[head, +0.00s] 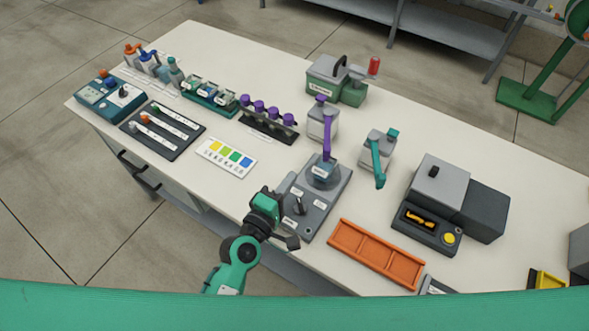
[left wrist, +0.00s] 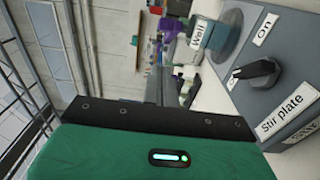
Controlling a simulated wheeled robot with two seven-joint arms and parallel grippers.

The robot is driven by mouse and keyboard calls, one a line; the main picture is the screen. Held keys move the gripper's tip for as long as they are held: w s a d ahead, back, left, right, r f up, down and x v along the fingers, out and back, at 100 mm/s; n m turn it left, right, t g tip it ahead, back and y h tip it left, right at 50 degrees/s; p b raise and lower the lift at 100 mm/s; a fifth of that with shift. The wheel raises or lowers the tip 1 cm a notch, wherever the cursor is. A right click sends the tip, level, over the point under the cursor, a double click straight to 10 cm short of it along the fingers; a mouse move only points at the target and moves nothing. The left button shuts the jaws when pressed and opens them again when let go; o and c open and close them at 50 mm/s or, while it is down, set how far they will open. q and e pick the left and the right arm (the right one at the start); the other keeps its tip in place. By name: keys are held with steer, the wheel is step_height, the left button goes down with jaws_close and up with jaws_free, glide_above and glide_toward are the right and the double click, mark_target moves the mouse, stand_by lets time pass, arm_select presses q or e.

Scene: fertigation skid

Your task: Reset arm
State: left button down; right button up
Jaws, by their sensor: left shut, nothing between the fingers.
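My left arm comes in at the bottom of the head view, and its green and black gripper (head: 287,240) is at the front edge of the bench, beside the grey stir plate (head: 325,205). The gripper is shut and holds nothing. In the left wrist view the shut fingers (left wrist: 168,85) point away from the camera, with the labelled stir plate (left wrist: 270,95) and its dark knob (left wrist: 255,74) close on the right. I cannot tell whether the gripper touches it. My right gripper is in neither view.
On the white bench (head: 215,50), an orange tray (head: 375,254) lies right of the stir plate, with a grey machine (head: 440,185) beyond. A colour card (head: 226,158), a dark slotted panel (head: 163,130) and purple-topped valves (head: 268,115) stand left. A purple-handled container (head: 322,122) stands behind.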

arm_select(q)
steer(key=s+a+f+m+g+y, duration=0.4)
steer(key=s+a+m+g, duration=0.25)
steer(key=s+a, duration=0.4)
steer(key=s+a+f+m+g+y, duration=0.3)
steer(key=s+a+m+g+y, duration=0.25)
steer(key=s+a+m, duration=0.45)
step_height(320, 180, down, 30)
steer(key=n+g, duration=0.1)
steer(key=n, duration=0.1)
steer(key=s+a+f, duration=0.2)
steer(key=s+f, duration=0.7)
steer(key=f, duration=0.1)
steer(key=s+a+f+g, duration=0.1)
steer(key=s+a+f, duration=0.1)
steer(key=s+f, duration=0.8)
steer(key=shift+f+g, duration=0.3)
steer(key=shift+f, duration=0.25)
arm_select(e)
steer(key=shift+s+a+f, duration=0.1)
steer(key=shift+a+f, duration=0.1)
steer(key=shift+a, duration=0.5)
